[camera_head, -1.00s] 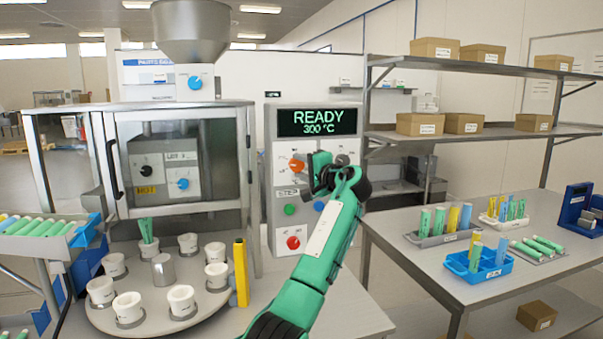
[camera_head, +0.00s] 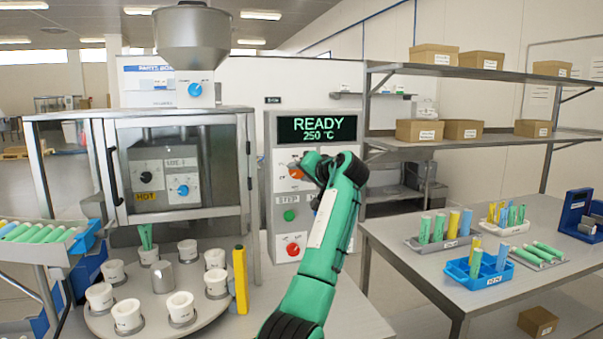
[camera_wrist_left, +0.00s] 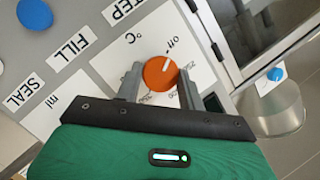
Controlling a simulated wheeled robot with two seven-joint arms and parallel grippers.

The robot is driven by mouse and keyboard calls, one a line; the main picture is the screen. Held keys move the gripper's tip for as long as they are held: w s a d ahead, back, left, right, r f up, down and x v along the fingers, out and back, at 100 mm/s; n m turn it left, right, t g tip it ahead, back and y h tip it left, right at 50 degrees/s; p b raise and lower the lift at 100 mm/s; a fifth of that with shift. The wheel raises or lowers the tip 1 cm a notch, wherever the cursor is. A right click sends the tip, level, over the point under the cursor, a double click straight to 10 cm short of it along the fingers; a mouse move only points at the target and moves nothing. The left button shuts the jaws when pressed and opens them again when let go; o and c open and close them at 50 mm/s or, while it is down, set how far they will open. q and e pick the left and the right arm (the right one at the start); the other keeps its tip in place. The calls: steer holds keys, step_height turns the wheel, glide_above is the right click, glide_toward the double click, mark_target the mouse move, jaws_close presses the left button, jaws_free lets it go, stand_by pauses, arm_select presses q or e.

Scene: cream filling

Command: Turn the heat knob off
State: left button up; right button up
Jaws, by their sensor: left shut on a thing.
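The orange heat knob (camera_head: 296,173) sits on the grey control panel, below the display (camera_head: 317,129) that reads READY and 250 °C. In the left wrist view the knob (camera_wrist_left: 160,73) is round, with a white pointer mark tilted up and right toward the printed "off". My left gripper (camera_wrist_left: 159,80) has one finger on each side of the knob and is shut on it. In the head view my left gripper (camera_head: 306,168) is at the knob, its fingertips partly hidden by the wrist. The dial numbers are partly covered. My right gripper is not in view.
A green button (camera_head: 289,215) and a red knob (camera_head: 293,249) lie lower on the panel. The glass-doored machine (camera_head: 180,165) stands left, above a turntable with several white cups. A yellow stick (camera_head: 241,280) stands at the turntable's right edge. A side table (camera_head: 415,265) is at right.

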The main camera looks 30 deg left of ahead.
mark_target(299, 173)
arm_select(q)
steer(key=shift+f, duration=0.1)
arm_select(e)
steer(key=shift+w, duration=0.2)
arm_select(q)
steer(key=o, duration=1)
steer(key=shift+c, duration=0.2)
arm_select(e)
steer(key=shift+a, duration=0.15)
arm_select(q)
steer(key=shift+s+d, duration=0.1)
steer(key=shift+d, duration=0.15)
steer(key=v, duration=0.2)
steer(key=shift+s+d+b, duration=0.1)
steer(key=shift+d+b, duration=0.2)
steer(key=shift+b, duration=0.1)
steer(key=b+v, duration=0.1)
steer(key=v, duration=0.9)
steer(key=shift+s+d+r+b, duration=0.15)
steer(key=shift+d+r+b, duration=0.05)
steer(key=shift+d+b, duration=0.1)
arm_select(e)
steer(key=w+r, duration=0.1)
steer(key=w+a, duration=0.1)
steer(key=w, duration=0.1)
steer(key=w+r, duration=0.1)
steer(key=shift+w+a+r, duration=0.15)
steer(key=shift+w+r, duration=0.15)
arm_select(q)
steer(key=shift+a, duration=0.1)
